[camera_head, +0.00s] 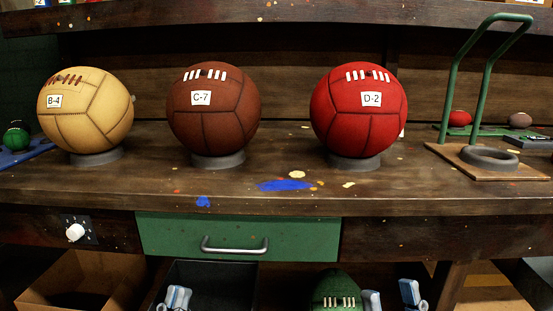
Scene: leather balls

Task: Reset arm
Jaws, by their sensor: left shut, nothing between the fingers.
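My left gripper (175,297) shows at the bottom edge, left of centre, with its light fingertips together and nothing between them. It is in front of a dark bin on the lower level. My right gripper (391,295) shows at the bottom edge, right of centre, with its two light fingertips apart and no object seen between them. Both grippers are below the bench top and cut off by the frame edge. The arms are out of view.
On the bench (240,190) stand a tan ball (100,120), a brown ball (213,125) and a red ball (360,125) on ring stands. A green drawer (170,235) is shut. Below are a cardboard box (55,280), a dark bin (225,280) and a green ball (325,285). A green-framed stand (485,85) is right.

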